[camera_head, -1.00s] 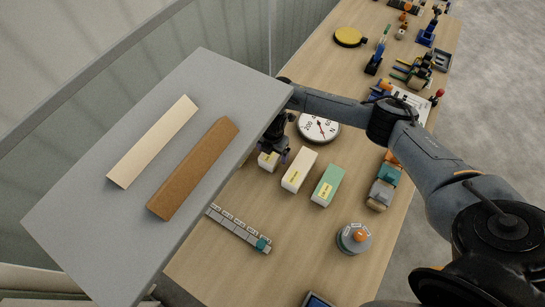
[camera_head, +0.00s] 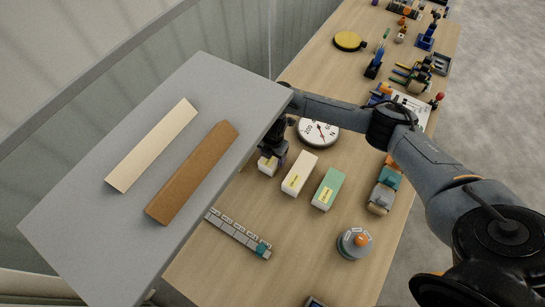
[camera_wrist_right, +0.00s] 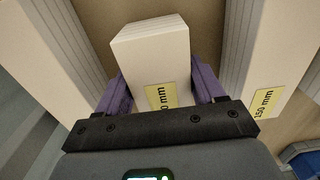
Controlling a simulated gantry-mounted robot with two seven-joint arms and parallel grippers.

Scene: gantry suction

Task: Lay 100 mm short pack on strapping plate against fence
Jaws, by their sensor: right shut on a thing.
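The short white pack (camera_head: 267,164) stands at the left end of a row of packs on the wooden bench. Its yellow label, partly covered, reads "0 mm" in the right wrist view (camera_wrist_right: 152,58). My right gripper (camera_head: 273,153) is shut on this pack, with purple fingers on both sides of it. A large grey plate (camera_head: 95,240) at the left carries a cream bar (camera_head: 152,146) and a brown bar (camera_head: 193,172). I cannot tell which bar is the fence. The plate's edge hides part of my gripper. My left gripper is not in view.
A longer white pack (camera_head: 299,174) and a green pack (camera_head: 328,188) stand to the right of the held pack. A dial (camera_head: 318,132) lies behind them. A segmented grey strip (camera_head: 238,234) and a round grey device (camera_head: 354,242) are nearer.

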